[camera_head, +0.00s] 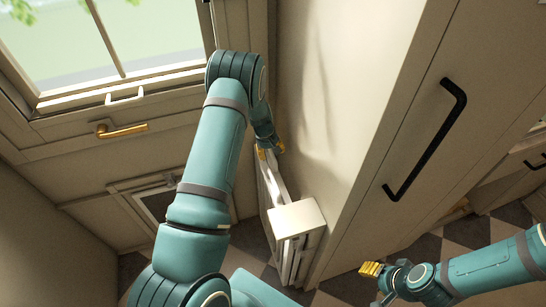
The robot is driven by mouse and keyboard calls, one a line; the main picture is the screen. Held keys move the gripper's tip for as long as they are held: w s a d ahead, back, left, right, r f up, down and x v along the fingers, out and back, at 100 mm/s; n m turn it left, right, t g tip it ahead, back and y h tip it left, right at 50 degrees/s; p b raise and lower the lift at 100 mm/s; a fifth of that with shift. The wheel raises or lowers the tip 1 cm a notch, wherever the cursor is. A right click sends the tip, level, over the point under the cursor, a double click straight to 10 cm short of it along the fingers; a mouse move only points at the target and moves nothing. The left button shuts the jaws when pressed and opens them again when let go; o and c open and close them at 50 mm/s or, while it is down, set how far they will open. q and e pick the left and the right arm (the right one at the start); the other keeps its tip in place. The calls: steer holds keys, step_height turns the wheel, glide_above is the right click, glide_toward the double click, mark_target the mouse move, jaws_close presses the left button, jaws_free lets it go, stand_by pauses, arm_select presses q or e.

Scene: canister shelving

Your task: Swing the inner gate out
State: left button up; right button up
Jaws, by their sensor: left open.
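A narrow white slatted gate (270,190) stands nearly edge-on beside the tall cream cabinet, low in the middle of the head view. A pale block (297,217) sits at its near end. My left gripper (270,151) is at the far upper end of the gate, with its yellow fingertips apart on either side of the gate's top edge. It is open; whether a finger touches the gate I cannot tell. My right gripper (371,269) is low at the right, away from the gate, with yellow fingertips showing; its opening is unclear.
The tall cream cabinet (330,90) with a black bar handle (426,138) rises right of the gate. A door with a window and a brass handle (122,130) is at the left. A checkered floor (345,288) shows below. My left arm hides part of the door and floor.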

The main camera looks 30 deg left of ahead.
arm_select(q)
steer(key=shift+w+d+f, duration=0.1)
steer(key=shift+f, duration=0.55)
steer(key=shift+w+d+f, duration=0.1)
steer(key=shift+f, duration=0.55)
steer(key=shift+o, duration=0.3)
jaws_close()
steer(key=shift+s, duration=0.1)
